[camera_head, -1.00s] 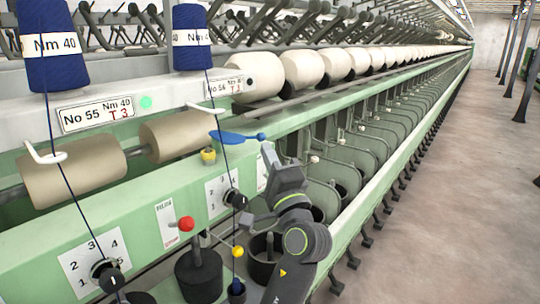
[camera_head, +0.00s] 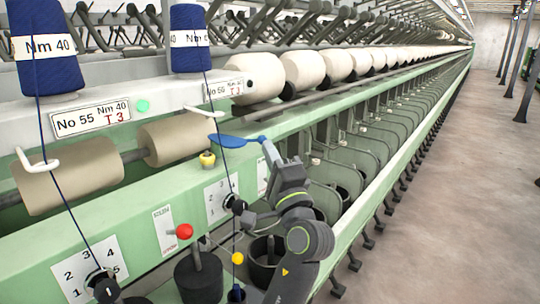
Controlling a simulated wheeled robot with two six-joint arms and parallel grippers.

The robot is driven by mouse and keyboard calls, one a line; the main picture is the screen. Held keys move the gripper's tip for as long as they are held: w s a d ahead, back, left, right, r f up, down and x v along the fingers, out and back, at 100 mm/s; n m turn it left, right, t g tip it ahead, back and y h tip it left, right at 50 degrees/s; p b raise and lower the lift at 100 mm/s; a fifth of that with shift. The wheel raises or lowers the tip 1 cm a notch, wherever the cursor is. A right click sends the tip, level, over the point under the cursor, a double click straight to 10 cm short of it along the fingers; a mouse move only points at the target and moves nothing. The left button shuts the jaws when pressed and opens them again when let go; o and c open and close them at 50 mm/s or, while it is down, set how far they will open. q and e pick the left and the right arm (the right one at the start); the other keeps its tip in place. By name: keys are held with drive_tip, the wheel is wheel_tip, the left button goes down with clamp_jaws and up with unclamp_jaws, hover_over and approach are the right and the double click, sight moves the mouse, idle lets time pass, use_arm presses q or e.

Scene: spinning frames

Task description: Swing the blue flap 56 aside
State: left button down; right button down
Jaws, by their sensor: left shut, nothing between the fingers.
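The blue flap (camera_head: 232,141) sticks out above the green rail at the No 56 position, its broad end to the left and its thin end to the right. A dark blue thread runs down in front of it. My left gripper (camera_head: 265,143) is shut and empty, with its tip at the thin right end of the flap. The tip overlaps that end in the picture; I cannot tell whether they touch. The No 56 label (camera_head: 222,89) is on the white beam above. My right gripper is not in view.
A yellow knob (camera_head: 207,159) sits just below the flap. A white hook (camera_head: 204,111) and a beige roller (camera_head: 178,139) are to its left. Numbered dials, a red ball (camera_head: 184,231) and dark pots line the front. The aisle floor (camera_head: 440,200) at right is free.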

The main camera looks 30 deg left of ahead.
use_arm(q)
drive_tip(key=w+n+g+y+b, duration=0.1)
drive_tip(key=g, duration=0.1)
drive_tip(key=w+a+n+g+y+b, duration=0.1)
drive_tip(key=w+n+g+b, duration=0.1)
drive_tip(key=g, duration=0.1)
drive_tip(key=w+a+n+g+y+b, duration=0.1)
drive_tip(key=w+g+b, duration=0.1)
drive_tip(key=g, duration=0.1)
drive_tip(key=shift+w+a, duration=0.1)
drive_tip(key=shift+a, duration=0.05)
drive_tip(key=shift+f, duration=0.1)
idle(0.6)
